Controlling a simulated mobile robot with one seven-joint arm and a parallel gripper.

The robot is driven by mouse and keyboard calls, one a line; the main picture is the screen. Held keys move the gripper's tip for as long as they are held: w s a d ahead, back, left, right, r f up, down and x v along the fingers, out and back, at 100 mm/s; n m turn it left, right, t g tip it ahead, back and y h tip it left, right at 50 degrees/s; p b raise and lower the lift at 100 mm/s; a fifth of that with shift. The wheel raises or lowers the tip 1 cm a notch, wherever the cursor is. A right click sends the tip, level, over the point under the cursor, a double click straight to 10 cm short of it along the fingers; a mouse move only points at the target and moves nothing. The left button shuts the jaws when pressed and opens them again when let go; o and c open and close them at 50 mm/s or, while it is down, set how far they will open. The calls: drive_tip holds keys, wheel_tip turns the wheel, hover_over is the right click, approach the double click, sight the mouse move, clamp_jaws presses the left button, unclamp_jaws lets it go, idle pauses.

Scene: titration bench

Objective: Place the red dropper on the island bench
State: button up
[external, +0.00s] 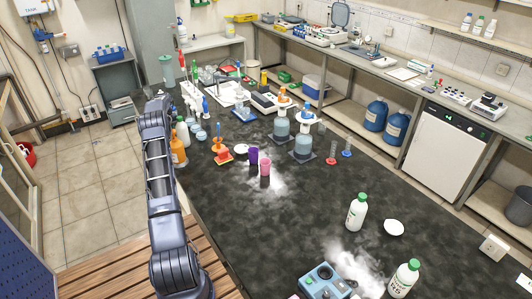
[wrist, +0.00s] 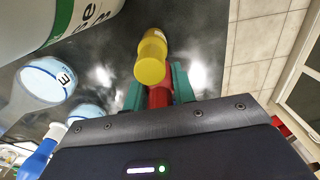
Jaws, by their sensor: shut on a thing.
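In the wrist view my gripper (wrist: 158,88) has its green fingers closed on the red dropper (wrist: 158,97). The island bench (external: 320,195) is the long black marbled top in the external view. Its dark surface also shows below the dropper in the wrist view. In the external view my arm reaches along the bench's left edge toward the far end; my gripper and the dropper cannot be made out there.
Close to my gripper in the wrist view are a large white bottle (wrist: 60,25) and blue-and-white containers (wrist: 45,80). An orange bottle (external: 178,152) stands beside my arm. Purple and pink cups (external: 265,168) and glassware stand mid-bench. The bench's front middle has clear room.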

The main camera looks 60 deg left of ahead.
drive_tip(key=shift+f, duration=0.7)
drive_tip(key=shift+f, duration=0.15)
drive_tip(key=o, duration=1)
wheel_tip(320, 180, up, 12)
drive_tip(key=shift+r, duration=0.15)
